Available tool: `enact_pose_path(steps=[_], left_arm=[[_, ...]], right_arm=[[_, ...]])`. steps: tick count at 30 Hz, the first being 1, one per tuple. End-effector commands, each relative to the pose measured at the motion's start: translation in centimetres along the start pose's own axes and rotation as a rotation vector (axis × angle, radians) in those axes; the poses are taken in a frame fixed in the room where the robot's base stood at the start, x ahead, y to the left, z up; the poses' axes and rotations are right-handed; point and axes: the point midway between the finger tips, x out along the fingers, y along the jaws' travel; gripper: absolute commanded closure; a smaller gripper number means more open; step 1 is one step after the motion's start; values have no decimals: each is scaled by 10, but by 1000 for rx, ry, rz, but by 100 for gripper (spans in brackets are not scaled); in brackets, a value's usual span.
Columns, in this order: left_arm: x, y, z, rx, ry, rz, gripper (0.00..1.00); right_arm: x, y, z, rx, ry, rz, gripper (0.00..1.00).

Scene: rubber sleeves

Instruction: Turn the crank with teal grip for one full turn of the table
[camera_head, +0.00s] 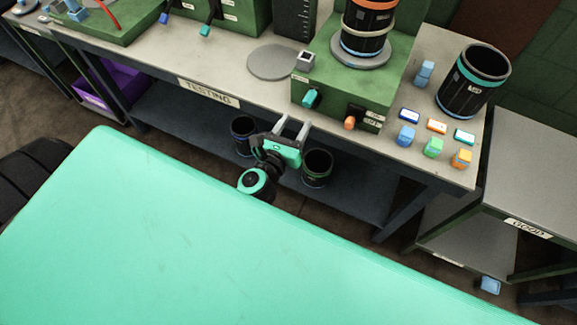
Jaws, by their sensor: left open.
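The crank's teal grip (311,97) sticks out from the front left of a green machine (325,84) on the testing bench. On top of this machine is a round grey table (361,58) carrying stacked dark sleeves with orange and pale bands (366,24). My left gripper (291,127) is open and empty, just in front of the bench edge, below and left of the teal grip and apart from it. Its fingers point up toward the machine. My right gripper is not in view.
An orange-tipped handle (350,122) sits right of the teal grip. Another teal-tipped lever (205,30) is on a machine at the back left. Small coloured blocks (433,146) and a teal-banded sleeve (474,80) stand on the right. Dark cups (317,167) stand on the lower shelf.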

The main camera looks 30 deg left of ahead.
Motion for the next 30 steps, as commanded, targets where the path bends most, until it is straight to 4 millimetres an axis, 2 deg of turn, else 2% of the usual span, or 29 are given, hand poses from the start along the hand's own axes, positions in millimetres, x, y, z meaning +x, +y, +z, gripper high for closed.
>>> enact_pose_path(steps=[1,3,14,30], left_arm=[[-11,1,-4,-1,2,0,53],[-19,1,-7,16,6,0,53],[-15,7,-80,358,83,-34,53],[-26,17,-187,827,197,-144,53]], right_arm=[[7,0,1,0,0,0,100],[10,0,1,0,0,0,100],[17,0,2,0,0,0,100],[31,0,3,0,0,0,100]])
